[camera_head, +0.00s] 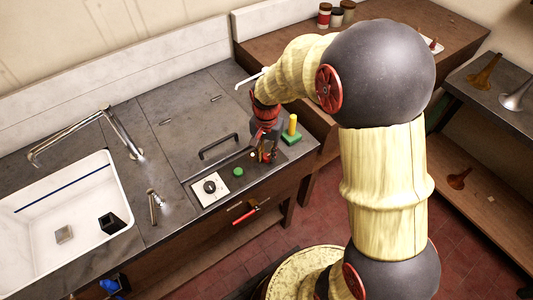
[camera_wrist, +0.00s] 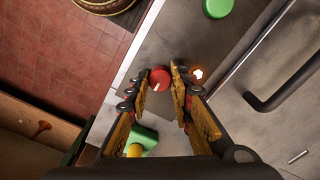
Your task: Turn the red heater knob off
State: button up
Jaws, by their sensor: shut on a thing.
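The red heater knob (camera_wrist: 160,75) is a round red cap with a pale pointer mark, on the dark grey panel in the wrist view. My gripper (camera_wrist: 161,82) has its two fingers on either side of the knob and is shut on it. In the head view my gripper (camera_head: 267,153) reaches down to the panel near the counter's front right corner, and it hides the knob there. A small round light with a white and orange glow (camera_wrist: 198,72) sits just right of the fingers in the wrist view.
A green button (camera_wrist: 216,8) and a black dial on a white plate (camera_head: 210,187) lie along the panel. A black handle (camera_head: 218,146) stands behind. A green block with a yellow peg (camera_head: 291,136) is close by my gripper. A sink (camera_head: 75,185) is at left.

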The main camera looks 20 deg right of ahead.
grip_shut()
jog(key=shift+n, duration=0.3)
jog(key=n+p, duration=0.2)
jog(key=shift+r+n, duration=0.1)
jog(key=shift+n, duration=0.3)
jog(key=n+p, duration=0.2)
jog(key=n, duration=0.2)
jog(key=n+p, duration=0.2)
jog(key=n, duration=0.3)
jog(key=shift+d+n, duration=0.1)
jog(key=shift+n, duration=0.3)
jog(key=shift+n+p, duration=0.9)
jog(key=shift+n, duration=1.4)
jog(key=o, duration=0.6)
grip_release()
